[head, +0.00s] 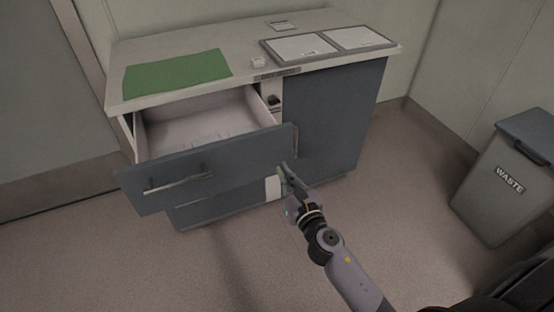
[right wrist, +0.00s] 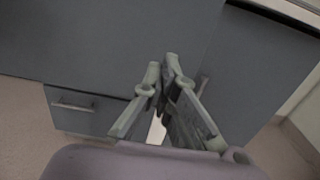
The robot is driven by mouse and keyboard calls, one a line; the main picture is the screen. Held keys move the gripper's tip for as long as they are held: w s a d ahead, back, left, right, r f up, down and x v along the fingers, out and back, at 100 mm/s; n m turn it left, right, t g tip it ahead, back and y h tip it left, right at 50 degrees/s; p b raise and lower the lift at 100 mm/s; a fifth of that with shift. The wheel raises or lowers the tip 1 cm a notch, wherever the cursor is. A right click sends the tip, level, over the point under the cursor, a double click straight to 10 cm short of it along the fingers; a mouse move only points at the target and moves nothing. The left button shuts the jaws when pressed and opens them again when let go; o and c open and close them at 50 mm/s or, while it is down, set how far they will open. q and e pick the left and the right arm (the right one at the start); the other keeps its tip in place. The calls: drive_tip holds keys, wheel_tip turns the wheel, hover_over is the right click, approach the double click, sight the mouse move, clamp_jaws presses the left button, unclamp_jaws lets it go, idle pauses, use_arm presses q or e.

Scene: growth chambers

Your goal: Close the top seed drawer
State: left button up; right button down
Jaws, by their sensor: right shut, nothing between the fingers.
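The top seed drawer (head: 205,172) is pulled well out of the cabinet in the head view. Its front is blue-grey with a bar handle (head: 178,184) at the left, and its white inside shows. My right gripper (head: 284,168) is shut and empty by the right end of the drawer front; I cannot tell whether it touches it. In the right wrist view the shut fingers (right wrist: 164,62) point at a broad blue-grey panel. A lower drawer (right wrist: 82,108) with its own handle shows below left there. My left gripper is not in view.
The cabinet top (head: 245,45) holds a green mat (head: 178,73), framed sheets (head: 328,44) and a small white item (head: 257,62). A grey waste bin (head: 505,180) stands at the right. The floor in front is clear.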

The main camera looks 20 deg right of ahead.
sight(273, 155)
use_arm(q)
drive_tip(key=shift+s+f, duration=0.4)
use_arm(e)
drive_tip(key=shift+w+a, duration=0.1)
drive_tip(key=shift+w, duration=2.3)
